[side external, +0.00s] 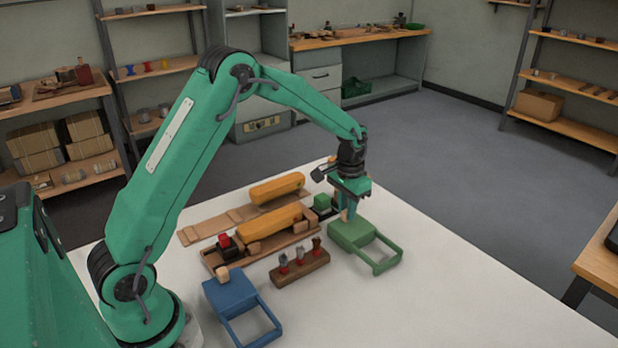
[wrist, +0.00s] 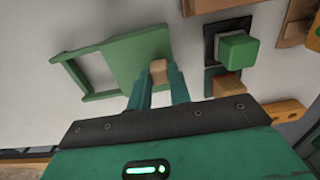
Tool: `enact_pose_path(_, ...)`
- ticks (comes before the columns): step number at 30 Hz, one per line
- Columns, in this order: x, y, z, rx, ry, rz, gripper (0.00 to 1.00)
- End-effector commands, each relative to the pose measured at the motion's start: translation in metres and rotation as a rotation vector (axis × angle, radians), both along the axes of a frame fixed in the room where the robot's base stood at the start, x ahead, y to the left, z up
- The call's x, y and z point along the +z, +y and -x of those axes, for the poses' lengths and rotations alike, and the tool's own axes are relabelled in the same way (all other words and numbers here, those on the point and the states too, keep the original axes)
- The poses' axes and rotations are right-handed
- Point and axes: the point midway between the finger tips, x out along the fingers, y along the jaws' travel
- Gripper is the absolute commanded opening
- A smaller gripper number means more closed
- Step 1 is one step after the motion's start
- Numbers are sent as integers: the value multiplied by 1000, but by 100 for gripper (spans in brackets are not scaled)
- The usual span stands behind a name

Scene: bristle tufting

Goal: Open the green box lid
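The green box (side external: 352,234) stands on the right part of the white table, with a flat solid panel and an open frame (side external: 381,258) reaching toward the front right. In the wrist view its green panel (wrist: 130,58) and frame fill the upper left. A small wooden knob (wrist: 158,71) sits at the panel's edge. My gripper (side external: 346,213) is down at the box's back-left edge. In the wrist view its two teal fingers (wrist: 161,72) flank the knob and appear closed on it. I cannot tell whether the lid is raised.
A blue box (side external: 229,291) with a similar frame stands front left. A brown block with several bristle tufts (side external: 299,267) is between the boxes. The table's right front is clear.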

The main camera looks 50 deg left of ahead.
Motion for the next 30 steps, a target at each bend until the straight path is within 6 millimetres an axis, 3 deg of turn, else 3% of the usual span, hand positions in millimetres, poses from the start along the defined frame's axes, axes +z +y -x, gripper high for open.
enact_pose_path(3, 0, 0, 0, 0, 0, 0, 0)
enact_pose_path(11, 0, -5, 0, -1, 0, 0, 0)
enact_pose_path(24, 0, -81, -1, -5, -3, 0, 0)
enact_pose_path(30, 0, -95, -1, -1, -4, 0, 0)
